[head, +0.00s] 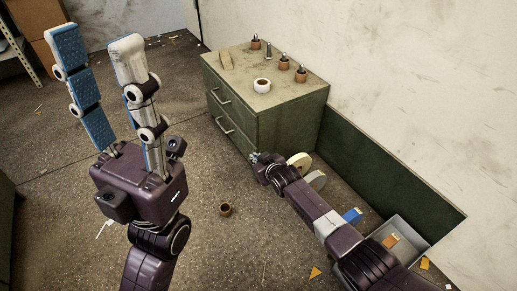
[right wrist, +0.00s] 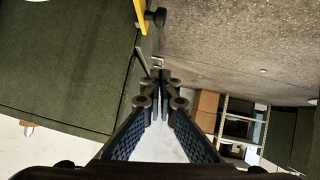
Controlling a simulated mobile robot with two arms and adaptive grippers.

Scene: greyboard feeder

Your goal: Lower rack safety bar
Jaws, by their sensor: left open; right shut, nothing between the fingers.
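No rack safety bar can be made out for certain. In the right wrist view a yellow bar-like part (right wrist: 141,16) with a dark knob (right wrist: 156,17) shows at the top edge, beside a green panel; its rest is cut off. My right gripper (right wrist: 160,76) is shut and empty, its fingertips below and a little right of that part in the picture. In the head view my right gripper (head: 260,158) is small, near the front of a green drawer cabinet (head: 285,118). My left gripper (head: 98,42) is open, raised and empty, with blue padded fingers.
Pale discs (head: 315,180) and a grey bin (head: 412,234) lie beside my right arm. A brown cup (head: 225,210) is on the floor. Shelving (head: 14,45) stands far left.

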